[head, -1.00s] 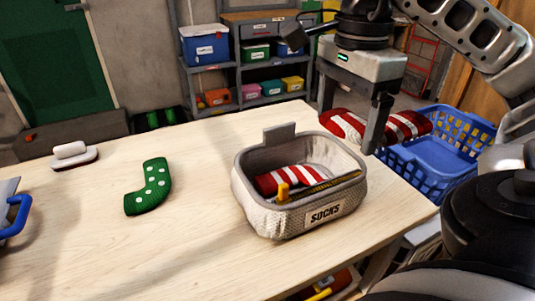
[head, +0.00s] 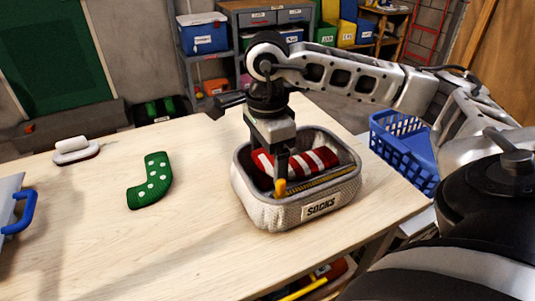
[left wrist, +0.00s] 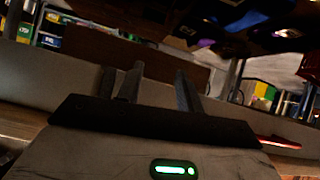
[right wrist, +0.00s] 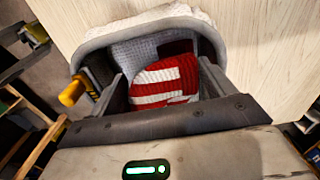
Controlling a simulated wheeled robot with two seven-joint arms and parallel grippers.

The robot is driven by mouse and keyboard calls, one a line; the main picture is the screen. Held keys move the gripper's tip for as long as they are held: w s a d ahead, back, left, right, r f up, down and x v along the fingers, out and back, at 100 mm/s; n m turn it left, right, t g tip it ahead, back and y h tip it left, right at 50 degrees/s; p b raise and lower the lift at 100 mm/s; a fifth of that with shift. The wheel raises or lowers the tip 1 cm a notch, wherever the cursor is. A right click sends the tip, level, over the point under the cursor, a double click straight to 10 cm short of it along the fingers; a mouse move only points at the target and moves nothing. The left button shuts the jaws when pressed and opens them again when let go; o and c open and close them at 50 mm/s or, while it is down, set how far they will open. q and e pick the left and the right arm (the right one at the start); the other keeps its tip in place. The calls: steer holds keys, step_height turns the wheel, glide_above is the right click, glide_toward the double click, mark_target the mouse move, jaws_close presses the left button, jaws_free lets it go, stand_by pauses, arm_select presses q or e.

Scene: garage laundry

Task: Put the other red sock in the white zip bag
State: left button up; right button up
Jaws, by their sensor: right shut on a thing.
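The white zip bag (head: 262,211), labelled SOCKS, stands open on the table, its yellow zip pull (head: 280,187) at the front rim. My right gripper (head: 268,166) reaches down into the bag's mouth, shut on a red-and-white striped sock (head: 322,160). The sock lies within the bag's opening; in the right wrist view it shows between the fingers (right wrist: 160,80). A dark red patch lies behind it there; I cannot tell if it is the first red sock. My left gripper (left wrist: 158,85) is outside the head view; its fingers are apart and empty in the left wrist view.
A green dotted sock (head: 150,180) and a white-handled brush-like item (head: 75,150) lie left on the table. A blue handle (head: 22,212) shows at the left edge. A blue basket (head: 405,150) stands beyond the table's right edge. The table's front left is clear.

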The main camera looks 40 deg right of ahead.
steer(key=shift+f, duration=0.1)
steer(key=shift+f+b, duration=0.65)
steer(key=shift+b, duration=0.05)
steer(key=o, duration=0.9)
steer(key=shift+r, duration=0.1)
